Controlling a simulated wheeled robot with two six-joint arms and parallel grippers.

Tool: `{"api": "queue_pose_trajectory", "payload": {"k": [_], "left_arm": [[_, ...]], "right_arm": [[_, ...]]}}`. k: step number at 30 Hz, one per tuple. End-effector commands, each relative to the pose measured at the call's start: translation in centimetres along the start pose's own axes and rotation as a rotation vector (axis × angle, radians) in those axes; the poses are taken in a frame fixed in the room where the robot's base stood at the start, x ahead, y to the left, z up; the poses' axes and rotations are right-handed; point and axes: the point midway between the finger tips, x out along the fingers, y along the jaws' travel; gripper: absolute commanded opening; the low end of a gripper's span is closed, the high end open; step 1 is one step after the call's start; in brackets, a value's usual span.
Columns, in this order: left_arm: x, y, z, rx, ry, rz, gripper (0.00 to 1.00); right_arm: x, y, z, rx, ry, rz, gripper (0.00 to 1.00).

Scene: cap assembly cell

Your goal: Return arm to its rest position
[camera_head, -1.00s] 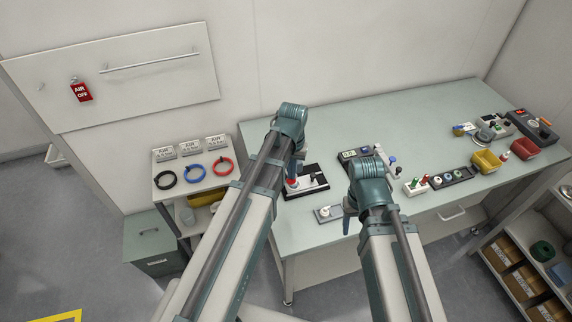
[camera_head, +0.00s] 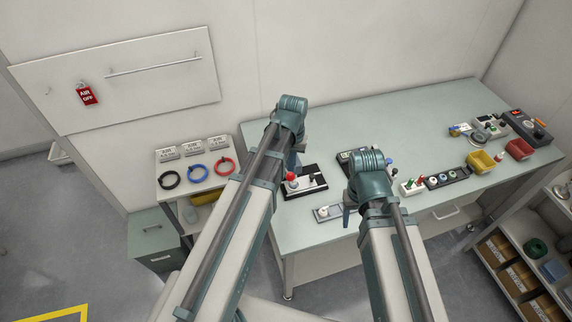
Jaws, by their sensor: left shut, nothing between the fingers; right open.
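My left arm reaches in from the left over the near left part of the green-topped table (camera_head: 330,125). Its gripper (camera_head: 292,165) points down beside a black-and-white fixture (camera_head: 312,183) with a red-topped part (camera_head: 291,178) on it. The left gripper is shut and empty, partly hidden by its own wrist. My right arm reaches over the table's front edge. Its gripper (camera_head: 347,215) points down near a small grey plate (camera_head: 327,212) with a white cap-like piece on it. The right gripper is open, and its fingers are small in view.
A dark box (camera_head: 352,158) stands partly behind my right wrist. Small fixtures, a yellow bin (camera_head: 480,163) and a red bin (camera_head: 519,150) line the table's right side. A side stand holds black, blue and red rings (camera_head: 224,166). The table's back middle is clear.

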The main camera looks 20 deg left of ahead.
Motion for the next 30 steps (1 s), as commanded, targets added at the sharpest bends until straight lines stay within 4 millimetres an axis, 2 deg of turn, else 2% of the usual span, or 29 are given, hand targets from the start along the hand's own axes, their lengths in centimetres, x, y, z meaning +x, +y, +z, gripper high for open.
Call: {"api": "queue_pose_trajectory", "payload": {"k": [1, 6, 17, 20, 27, 30], "left_arm": [[-1.1, 0.0, 0.0, 0.0, 0.0, 0.0, 0.0], [-2.5, 0.0, 0.0, 0.0, 0.0, 0.0, 0.0], [-2.2, 0.1, 0.1, 0.002, 0.0, 0.0, 0.0], [-0.5, 1.1, 1.3, 0.032, -0.004, -0.007, 0.0], [6.9, 5.5, 7.6, 0.204, -0.022, -0.05, 0.0], [9.4, 6.9, 10.1, 0.274, -0.028, -0.07, 0.0]], "right_arm": [[-1.1, 0.1, 0.1, 0.0, 0.0, 0.0, 0.59], [-2.5, 0.2, 0.1, 0.0, 0.0, 0.0, 0.59], [-2.2, 0.2, 0.2, -0.004, -0.002, 0.0, 0.59], [-0.5, 0.1, 0.1, -0.004, -0.002, 0.0, 0.59], [6.9, -0.6, -0.4, -0.008, -0.001, 0.002, 0.59], [9.4, -0.8, -0.5, -0.01, 0.0, 0.002, 0.59]]}}
